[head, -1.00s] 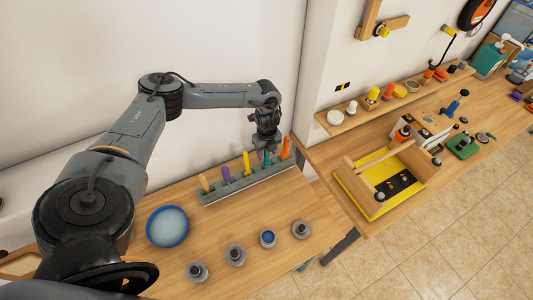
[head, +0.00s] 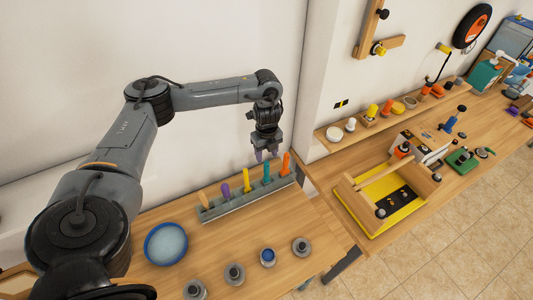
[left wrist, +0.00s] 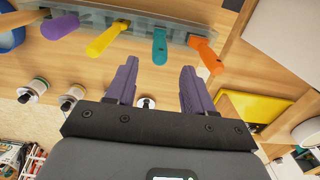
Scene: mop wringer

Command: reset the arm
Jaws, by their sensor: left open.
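My left gripper (head: 266,155) hangs above the back of the wooden table, over the rack of coloured handles. Its jaws are open and empty. In the left wrist view its two purple fingers (left wrist: 155,85) stand apart with nothing between them. The grey rack (head: 246,197) holds several upright handles, among them a purple one (head: 225,190), a yellow one (head: 246,171), a teal one (head: 267,172) and an orange one (head: 285,163). In the left wrist view the teal handle (left wrist: 160,47) and orange handle (left wrist: 205,53) lie beyond the fingertips, apart from them. My right gripper is not in view.
A blue-rimmed round dish (head: 166,244) stands left of the rack. Several grey round pieces, one with a blue top (head: 267,257), line the table front. A yellow tray (head: 385,228) with a wooden frame sits on the right-hand bench. A wall shelf (head: 375,126) holds small items.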

